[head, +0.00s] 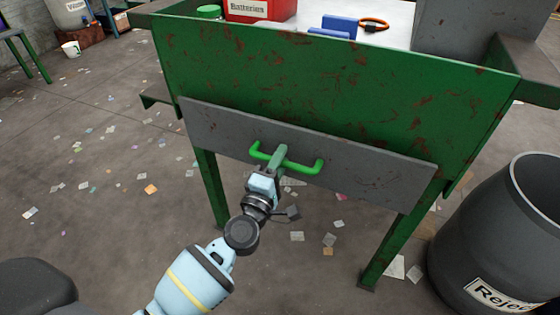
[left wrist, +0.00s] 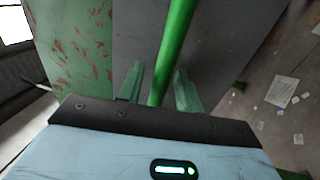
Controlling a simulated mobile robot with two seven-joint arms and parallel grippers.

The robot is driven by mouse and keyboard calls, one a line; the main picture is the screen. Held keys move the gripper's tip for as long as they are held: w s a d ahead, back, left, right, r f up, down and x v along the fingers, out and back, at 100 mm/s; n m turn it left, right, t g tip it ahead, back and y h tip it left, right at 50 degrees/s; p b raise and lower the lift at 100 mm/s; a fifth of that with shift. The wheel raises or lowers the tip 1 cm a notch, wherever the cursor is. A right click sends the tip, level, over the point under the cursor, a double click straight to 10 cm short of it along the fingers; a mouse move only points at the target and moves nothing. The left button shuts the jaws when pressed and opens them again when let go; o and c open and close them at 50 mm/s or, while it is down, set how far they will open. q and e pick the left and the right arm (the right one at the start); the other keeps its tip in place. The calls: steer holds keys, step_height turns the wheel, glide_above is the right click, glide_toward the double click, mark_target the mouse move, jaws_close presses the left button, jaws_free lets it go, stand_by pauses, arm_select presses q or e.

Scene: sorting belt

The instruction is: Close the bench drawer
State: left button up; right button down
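The bench drawer has a grey front (head: 225,126) below the green, rust-marked bench side (head: 330,85). The drawer's inside does not show, and I cannot tell how far out it stands. Its bright green bar handle (head: 310,167) is on the front, and it also crosses the left wrist view (left wrist: 175,40). My left gripper (head: 279,154) is at the handle's middle. In the left wrist view its fingers (left wrist: 160,88) stand on both sides of the bar, with a gap visible beside the left finger. My right gripper is not in view.
A dark reject bin (head: 470,225) stands right of the bench. A red batteries box (head: 258,10), blue blocks (head: 340,25) and an orange ring-like item (head: 374,23) are on the bench top. Paper scraps litter the floor. The floor left of the bench is mostly open.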

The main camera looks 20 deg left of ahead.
arm_select(q)
jaws_close()
steer(key=w, duration=0.3)
steer(key=shift+w+r+b, duration=0.1)
steer(key=shift+w+b, duration=0.2)
jaws_free()
steer(key=shift+w, duration=0.15)
